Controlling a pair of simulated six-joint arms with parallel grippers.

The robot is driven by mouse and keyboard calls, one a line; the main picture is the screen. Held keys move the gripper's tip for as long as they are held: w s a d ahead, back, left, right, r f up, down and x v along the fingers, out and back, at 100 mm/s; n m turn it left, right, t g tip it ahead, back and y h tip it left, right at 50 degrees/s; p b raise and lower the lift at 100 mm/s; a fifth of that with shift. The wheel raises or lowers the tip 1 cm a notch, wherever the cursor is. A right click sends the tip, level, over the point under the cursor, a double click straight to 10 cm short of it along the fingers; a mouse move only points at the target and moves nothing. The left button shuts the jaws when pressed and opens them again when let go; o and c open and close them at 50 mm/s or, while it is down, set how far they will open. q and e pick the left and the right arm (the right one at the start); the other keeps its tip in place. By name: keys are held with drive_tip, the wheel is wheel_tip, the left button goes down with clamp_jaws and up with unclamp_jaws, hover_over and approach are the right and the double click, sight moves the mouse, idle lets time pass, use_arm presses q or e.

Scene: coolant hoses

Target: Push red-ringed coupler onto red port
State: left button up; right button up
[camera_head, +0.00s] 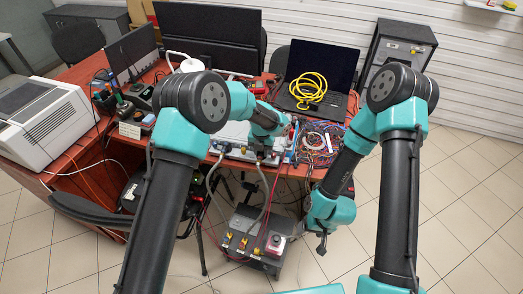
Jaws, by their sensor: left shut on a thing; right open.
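My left gripper (262,157) is at the front edge of the desk, pointing down beside a pale metal unit (232,152). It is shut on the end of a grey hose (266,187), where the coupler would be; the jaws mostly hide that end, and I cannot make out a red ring. The hose runs down to a dark grey box (250,240) on the floor with yellow fittings. The red port cannot be told apart at this size. My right gripper (322,246) is open and empty, hanging low to the right of the box, in front of the desk.
The reddish desk (75,160) carries a laptop (322,70) with a coiled yellow cable (308,92), a tangle of coloured wires (318,140) and a white printer (42,118). Thin red and grey lines hang by the box. The tiled floor at the right is free.

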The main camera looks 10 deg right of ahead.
idle(0.4)
use_arm(q)
drive_tip(key=o, duration=1.3)
drive_tip(key=shift+c, duration=0.2)
drive_tip(key=shift+d+r, duration=0.15)
drive_tip(key=shift+r, duration=3.3)
drive_tip(key=shift+f, duration=2.7)
